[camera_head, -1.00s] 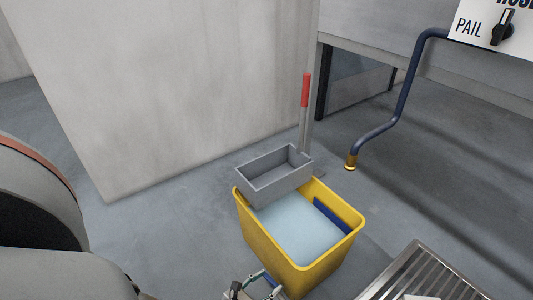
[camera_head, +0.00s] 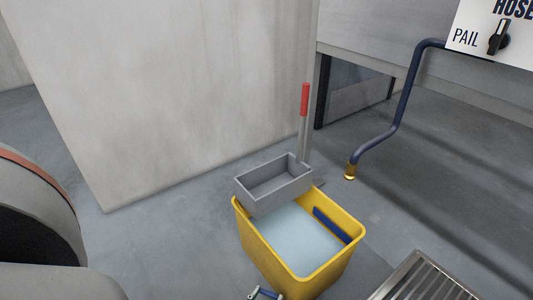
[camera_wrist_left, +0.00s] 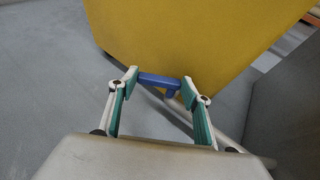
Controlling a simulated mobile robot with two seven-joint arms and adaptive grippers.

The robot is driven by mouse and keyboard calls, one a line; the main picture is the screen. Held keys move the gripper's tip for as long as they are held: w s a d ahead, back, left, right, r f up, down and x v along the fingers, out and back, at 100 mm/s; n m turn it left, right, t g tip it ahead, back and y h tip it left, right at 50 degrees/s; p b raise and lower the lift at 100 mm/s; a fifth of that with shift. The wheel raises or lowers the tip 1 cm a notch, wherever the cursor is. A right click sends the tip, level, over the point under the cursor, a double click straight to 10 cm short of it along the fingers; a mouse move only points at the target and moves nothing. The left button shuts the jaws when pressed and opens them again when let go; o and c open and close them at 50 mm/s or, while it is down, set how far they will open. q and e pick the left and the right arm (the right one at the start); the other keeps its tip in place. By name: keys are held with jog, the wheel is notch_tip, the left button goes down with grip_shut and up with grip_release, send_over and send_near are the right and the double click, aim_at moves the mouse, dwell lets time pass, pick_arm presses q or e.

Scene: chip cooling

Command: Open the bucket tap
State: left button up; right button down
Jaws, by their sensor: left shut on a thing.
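The yellow bucket (camera_head: 300,275) stands on the floor with pale blue liquid (camera_head: 295,240) in it. In the left wrist view its yellow wall (camera_wrist_left: 190,40) fills the top middle. The blue bucket tap (camera_wrist_left: 158,80) sticks out low in front of that wall. My left gripper (camera_wrist_left: 158,86) has one white and green finger at each end of the blue tap handle and is shut on it. In the head view only the tip of my left gripper (camera_head: 265,293) shows at the bottom edge, beside the bucket's near side. The tap is not clear there. My right gripper is out of view.
A grey wringer box (camera_head: 273,187) sits on the bucket's back rim, with a red-gripped lever (camera_head: 305,100). A dark blue pipe (camera_head: 403,110) with a brass end hangs to the right. A metal grate (camera_head: 430,280) lies at bottom right. A pale wall stands behind.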

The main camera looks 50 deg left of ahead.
pick_arm(q)
jog(key=o, duration=1.1)
notch_tip(320, 180, up, 10)
dwell(0.4)
